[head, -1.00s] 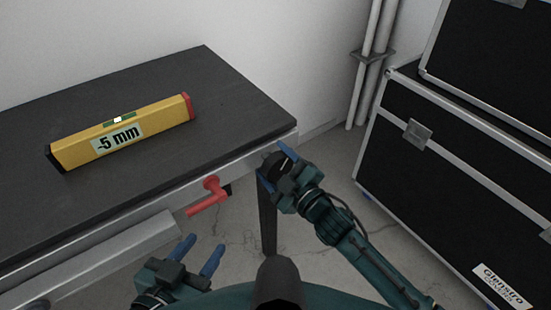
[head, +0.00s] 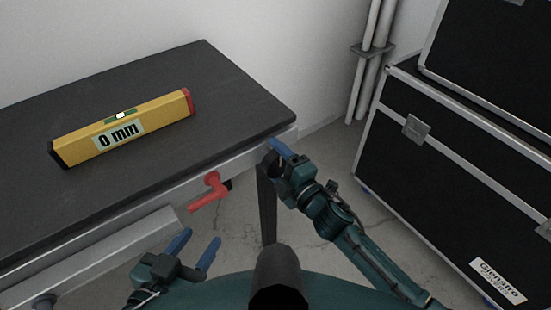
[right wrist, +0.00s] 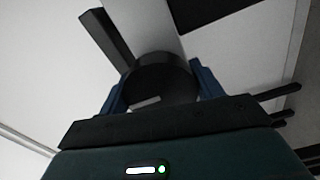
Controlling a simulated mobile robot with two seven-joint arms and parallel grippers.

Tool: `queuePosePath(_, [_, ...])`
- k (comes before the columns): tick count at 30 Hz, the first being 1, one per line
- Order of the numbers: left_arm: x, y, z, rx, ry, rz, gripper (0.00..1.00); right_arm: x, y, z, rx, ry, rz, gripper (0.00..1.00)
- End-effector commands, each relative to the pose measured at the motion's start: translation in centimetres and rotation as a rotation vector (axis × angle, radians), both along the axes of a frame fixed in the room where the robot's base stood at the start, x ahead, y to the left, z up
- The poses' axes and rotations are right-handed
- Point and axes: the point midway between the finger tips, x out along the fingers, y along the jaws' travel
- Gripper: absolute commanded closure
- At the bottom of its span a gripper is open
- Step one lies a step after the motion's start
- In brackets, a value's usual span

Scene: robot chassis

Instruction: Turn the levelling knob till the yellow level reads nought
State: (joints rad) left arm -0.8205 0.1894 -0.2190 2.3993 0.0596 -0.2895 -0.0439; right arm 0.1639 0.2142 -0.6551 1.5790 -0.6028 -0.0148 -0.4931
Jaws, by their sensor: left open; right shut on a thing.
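The yellow level (head: 125,128) lies on the dark tabletop (head: 215,85), and its display reads 0 mm. The levelling knob (right wrist: 158,76) is a black round knob under the table's right corner. My right gripper (head: 274,158) is shut on it; in the right wrist view the blue fingers (right wrist: 160,88) sit on both sides of the knob. In the head view the knob is mostly hidden by the gripper. My left gripper (head: 195,248) is open and empty, low in front of the table.
A red crank handle (head: 209,192) sticks out from the table's front edge, between my grippers. Black cases with metal edges (head: 455,165) stand at the right. Pipes (head: 372,60) run up the wall behind. Some floor is clear between table and cases.

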Motion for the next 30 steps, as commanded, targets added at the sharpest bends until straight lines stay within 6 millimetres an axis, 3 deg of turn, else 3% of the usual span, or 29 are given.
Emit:
queuePosePath(11, [-0.01,-0.05,0.04,-0.001,-0.001,-0.001,0.55,-0.01,0.02,-0.02,-0.002,-0.002,0.0,0.57])
queuePosePath(12, [-0.01,-0.05,0.04,-0.001,-0.001,-0.001,0.55,-0.01,0.02,-0.02,-0.002,-0.002,0.0,0.33])
queuePosePath(19, [0.05,-0.07,0.1,-0.002,-0.003,-0.001,0.55,-0.01,0.01,-0.01,-0.002,-0.002,0.0,0.14])
queuePosePath(30, [0.34,-0.08,0.5,-0.004,-0.012,0.0,0.55,-0.76,-0.55,-0.06,-0.003,0.001,-0.001,0.14])
